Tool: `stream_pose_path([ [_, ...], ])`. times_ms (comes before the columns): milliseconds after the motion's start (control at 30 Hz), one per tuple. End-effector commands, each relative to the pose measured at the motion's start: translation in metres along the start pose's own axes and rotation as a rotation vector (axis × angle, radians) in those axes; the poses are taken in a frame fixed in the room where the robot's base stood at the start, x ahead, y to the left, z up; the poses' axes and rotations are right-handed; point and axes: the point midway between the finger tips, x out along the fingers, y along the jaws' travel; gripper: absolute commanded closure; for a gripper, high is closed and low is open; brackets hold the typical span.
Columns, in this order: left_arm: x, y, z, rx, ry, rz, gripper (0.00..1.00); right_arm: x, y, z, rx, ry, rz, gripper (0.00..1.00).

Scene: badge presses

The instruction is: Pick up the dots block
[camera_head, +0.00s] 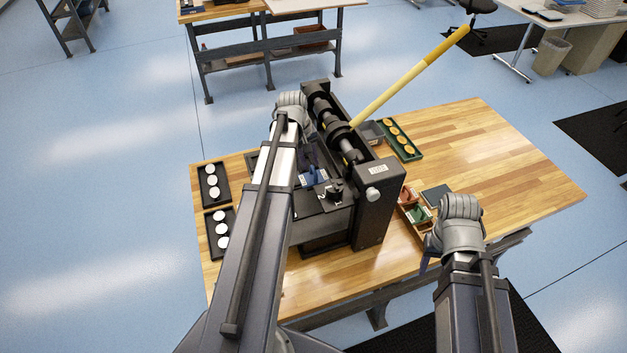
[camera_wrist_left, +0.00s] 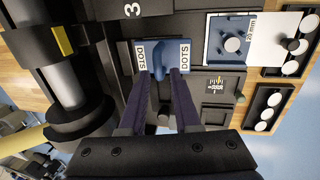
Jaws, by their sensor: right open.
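The dots block (camera_wrist_left: 162,55) is blue with a white DOTS label at each side of a raised blue grip; it sits in the dark press (camera_head: 372,215). In the head view blue and white parts (camera_head: 313,178) show there beside my left arm. My left gripper (camera_wrist_left: 161,76) has its two fingers on either side of the raised grip, very close to it. Whether they press on it I cannot tell. My right gripper (camera_head: 428,262) is open and empty at the table's front right.
A long yellow lever (camera_head: 410,75) rises from the press to the upper right. Black trays of white discs (camera_head: 212,183) lie at the left, a green tray of yellow discs (camera_head: 402,140) behind. A compartment tray (camera_head: 413,212) lies near my right gripper. The table's right side is clear.

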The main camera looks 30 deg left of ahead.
Motion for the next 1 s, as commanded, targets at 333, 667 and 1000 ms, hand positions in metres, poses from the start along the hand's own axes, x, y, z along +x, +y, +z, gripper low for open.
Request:
stream_pose_path([
  [333,0.045,0.001,0.004,0.001,0.000,0.000,0.69,0.043,-0.004,-0.003,0.004,0.002,0.000,0.50],
  [667,0.048,0.002,0.004,0.001,0.000,0.000,0.69,0.046,-0.004,-0.003,0.005,0.002,0.000,0.50],
  [1000,0.048,0.002,0.004,0.000,0.000,0.000,1.00,0.046,-0.004,-0.003,0.005,0.002,0.000,0.50],
])
